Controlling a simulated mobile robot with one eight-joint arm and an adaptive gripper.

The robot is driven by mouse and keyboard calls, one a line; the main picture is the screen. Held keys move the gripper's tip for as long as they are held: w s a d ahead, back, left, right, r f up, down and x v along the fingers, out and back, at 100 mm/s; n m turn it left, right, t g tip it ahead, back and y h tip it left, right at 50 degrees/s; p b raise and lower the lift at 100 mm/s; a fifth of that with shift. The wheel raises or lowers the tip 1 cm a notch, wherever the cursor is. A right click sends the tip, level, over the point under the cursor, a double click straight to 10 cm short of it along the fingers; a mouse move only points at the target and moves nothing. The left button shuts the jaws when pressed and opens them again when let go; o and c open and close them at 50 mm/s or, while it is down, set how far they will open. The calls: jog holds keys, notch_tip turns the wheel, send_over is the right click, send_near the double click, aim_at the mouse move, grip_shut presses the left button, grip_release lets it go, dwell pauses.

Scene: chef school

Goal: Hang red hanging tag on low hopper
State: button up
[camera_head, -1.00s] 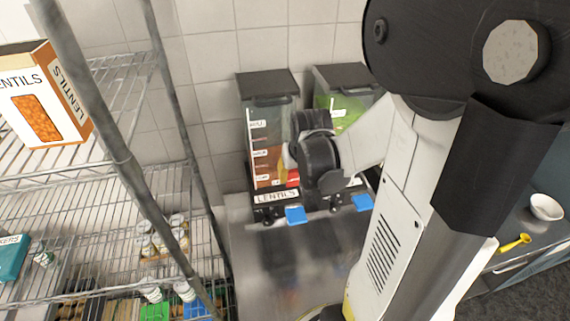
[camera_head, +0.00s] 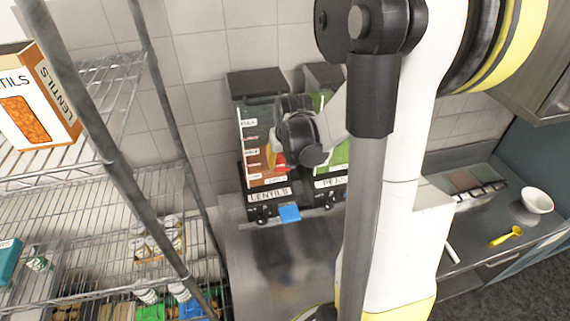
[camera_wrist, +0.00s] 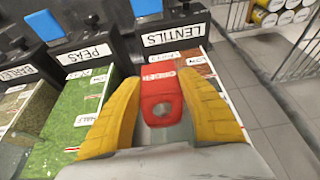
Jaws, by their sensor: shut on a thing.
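My gripper (camera_wrist: 162,112) has yellow fingers and is shut on the red hanging tag (camera_wrist: 161,86), a flat red plate with a hole and a white label strip. In the head view, a bit of the red tag (camera_head: 280,160) shows in front of the lentils hopper (camera_head: 252,121), with my wrist covering part of it. The lentils hopper has a clear front with level labels, orange contents low down and a "LENTILS" plate (camera_wrist: 174,37). Whether the tag touches the hopper, I cannot tell.
The peas hopper (camera_head: 333,167), with green contents, stands beside it; the wrist view also shows a barley hopper (camera_wrist: 17,73). A wire shelf (camera_head: 104,170) with a lentils box (camera_head: 55,118) is at left. A white bowl (camera_head: 537,201) and yellow spoon (camera_head: 506,237) lie on the right counter.

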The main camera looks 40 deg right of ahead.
jog(key=shift+w+d+f+b, duration=0.2)
jog(key=shift+w+d+b, duration=0.1)
jog(key=shift+w, duration=0.3)
jog(key=shift+w+d+f+b, duration=0.2)
jog(key=shift+w+d+b, duration=0.05)
jog(key=shift+w, duration=0.4)
jog(key=shift+w+d+f+b, duration=0.2)
jog(key=shift+w+d+b, duration=0.1)
jog(key=shift+w, duration=0.3)
jog(key=o, duration=1)
